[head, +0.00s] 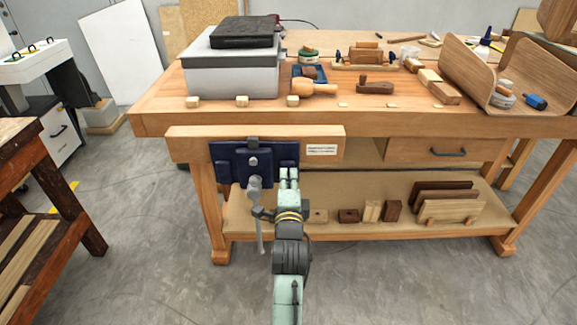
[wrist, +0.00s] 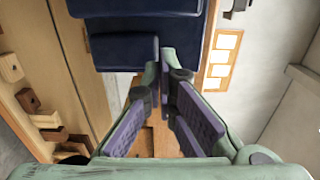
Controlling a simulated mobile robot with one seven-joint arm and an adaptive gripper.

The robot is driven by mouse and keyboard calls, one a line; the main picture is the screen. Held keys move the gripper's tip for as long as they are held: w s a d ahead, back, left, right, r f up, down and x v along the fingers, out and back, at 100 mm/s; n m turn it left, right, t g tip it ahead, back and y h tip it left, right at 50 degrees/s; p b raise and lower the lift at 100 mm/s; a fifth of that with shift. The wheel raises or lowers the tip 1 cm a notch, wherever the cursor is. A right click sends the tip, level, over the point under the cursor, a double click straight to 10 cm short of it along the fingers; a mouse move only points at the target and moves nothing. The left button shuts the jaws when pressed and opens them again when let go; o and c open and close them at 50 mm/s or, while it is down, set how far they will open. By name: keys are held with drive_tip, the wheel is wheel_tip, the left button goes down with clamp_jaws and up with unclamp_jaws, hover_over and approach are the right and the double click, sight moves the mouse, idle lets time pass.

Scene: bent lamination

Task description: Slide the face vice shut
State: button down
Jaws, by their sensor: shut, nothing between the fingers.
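The face vice is on the left front of the workbench in the head view. Its dark blue metal front plate (head: 225,163) sits against a wooden jaw board (head: 190,146). A grey screw end and a hanging bar handle (head: 260,238) stick out below the plate's middle. In the wrist view, the blue vice metal (wrist: 125,52) fills the top centre, just beyond the fingertips. My gripper (head: 289,174) is at the plate's lower right, right of the handle. Its fingers (wrist: 164,72) are shut and empty. I cannot tell whether they touch the vice. The gap behind the jaw board is hidden.
The workbench top (head: 160,97) carries a grey box (head: 230,75), a mallet and other tools. A lower shelf (head: 330,226) holds wood blocks. A dark wooden stand (head: 60,165) is at far left. The floor before the bench is open.

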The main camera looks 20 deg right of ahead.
sight(288, 159)
drive_tip(key=shift+p+x, duration=0.35)
drive_tip(key=shift+x, duration=1.25)
drive_tip(key=x, duration=0.7)
drive_tip(key=shift+w+b, duration=0.25)
drive_tip(key=shift+b, duration=0.05)
drive_tip(key=shift+w+d, duration=0.15)
drive_tip(key=shift+w, duration=0.15)
drive_tip(key=shift+r, duration=0.1)
drive_tip(key=shift+r, duration=0.15)
